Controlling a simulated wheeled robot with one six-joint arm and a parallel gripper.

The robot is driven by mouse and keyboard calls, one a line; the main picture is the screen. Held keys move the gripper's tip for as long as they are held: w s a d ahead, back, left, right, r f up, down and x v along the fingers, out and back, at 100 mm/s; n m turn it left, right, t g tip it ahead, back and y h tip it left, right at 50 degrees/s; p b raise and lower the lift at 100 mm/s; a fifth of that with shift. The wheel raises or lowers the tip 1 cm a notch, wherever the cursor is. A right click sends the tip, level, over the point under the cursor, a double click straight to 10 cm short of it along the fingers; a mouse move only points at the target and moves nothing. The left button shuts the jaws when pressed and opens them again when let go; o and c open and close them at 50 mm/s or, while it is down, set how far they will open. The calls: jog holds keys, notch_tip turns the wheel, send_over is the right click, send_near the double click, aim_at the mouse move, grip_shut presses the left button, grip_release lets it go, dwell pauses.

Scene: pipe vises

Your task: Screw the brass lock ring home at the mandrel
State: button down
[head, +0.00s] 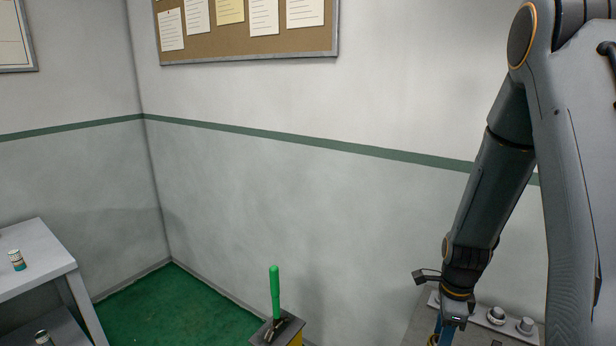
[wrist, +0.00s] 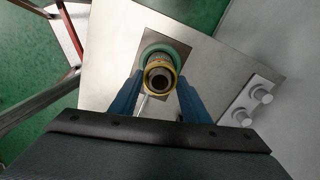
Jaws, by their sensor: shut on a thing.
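In the wrist view the brass lock ring (wrist: 150,72) sits around the top of an upright, hollow-ended mandrel (wrist: 161,80). A teal-green round collar (wrist: 161,46) shows behind it on a dark square plate. My gripper (wrist: 159,84) has its two blue fingers on the left and right sides of the ring, shut on it. The thread under the ring is mostly hidden, so I cannot tell how far down the ring sits. In the head view my gripper (head: 441,330) shows only partly at the bottom edge, and the ring is out of sight.
Two pale knobs on a light strip (wrist: 250,106) stand right of the mandrel on the metal bench top (wrist: 110,45). In the head view a green-handled lever (head: 274,292) stands left of my arm. A grey table (head: 35,275) with a small jar (head: 17,260) is far left.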

jog(key=m, duration=0.4)
jog(key=shift+m, duration=0.3)
jog(key=m, duration=0.3)
jog(key=shift+m, duration=0.3)
jog(key=c, duration=1.2)
grip_release()
